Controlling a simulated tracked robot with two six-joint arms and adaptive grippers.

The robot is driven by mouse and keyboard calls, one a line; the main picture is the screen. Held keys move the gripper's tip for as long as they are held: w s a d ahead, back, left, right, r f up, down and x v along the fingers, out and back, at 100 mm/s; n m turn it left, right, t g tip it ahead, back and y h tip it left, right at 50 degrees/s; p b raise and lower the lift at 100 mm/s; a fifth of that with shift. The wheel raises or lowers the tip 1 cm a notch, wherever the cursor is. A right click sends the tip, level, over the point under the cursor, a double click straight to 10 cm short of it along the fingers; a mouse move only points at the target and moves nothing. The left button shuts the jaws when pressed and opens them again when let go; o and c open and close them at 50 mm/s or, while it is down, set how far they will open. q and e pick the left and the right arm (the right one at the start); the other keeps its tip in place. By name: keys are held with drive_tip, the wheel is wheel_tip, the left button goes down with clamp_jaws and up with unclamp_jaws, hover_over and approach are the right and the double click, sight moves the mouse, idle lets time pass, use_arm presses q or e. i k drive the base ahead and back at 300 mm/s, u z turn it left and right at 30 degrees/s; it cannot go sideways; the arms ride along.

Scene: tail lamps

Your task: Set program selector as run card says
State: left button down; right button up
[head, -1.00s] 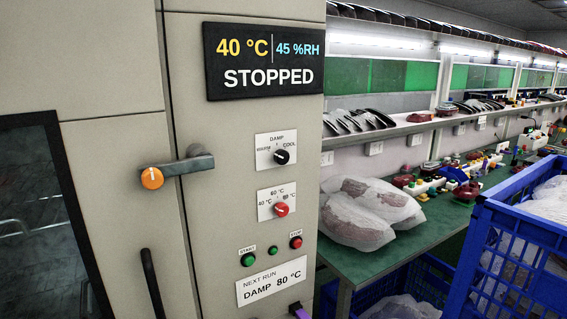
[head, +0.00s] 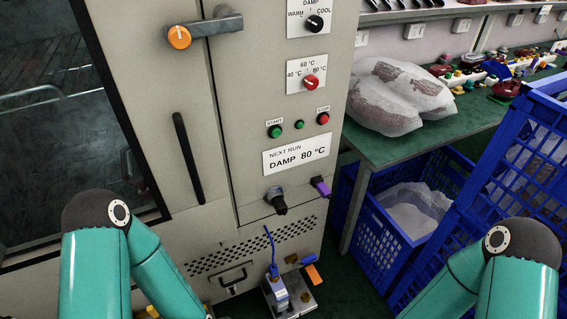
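A beige machine front holds a black selector knob (head: 315,22) on a white plate marked WARM, DAMP and COOL. Below it is a red knob (head: 312,82) on a plate marked 40, 60 and 80 °C. Both knobs' pointers are too small to read surely. The run card (head: 297,154) below reads NEXT RUN, DAMP 80 °C. My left arm (head: 115,250) and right arm (head: 505,260) rise at the bottom corners, well below and away from the knobs. Neither gripper shows.
Between knobs and card are a green START button (head: 275,132), a small green lamp (head: 299,124) and a red STOP button (head: 323,118). An orange-capped handle (head: 180,37) juts out left. A green bench (head: 400,145) and blue crates (head: 505,165) stand right.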

sight(314, 24)
drive_tip(key=z, duration=1.2)
drive_tip(key=i, duration=0.15)
drive_tip(key=u, duration=2.95)
drive_tip(key=k, duration=1.15)
drive_tip(key=z, duration=0.75)
drive_tip(key=i, duration=1)
drive_tip(key=z, duration=0.05)
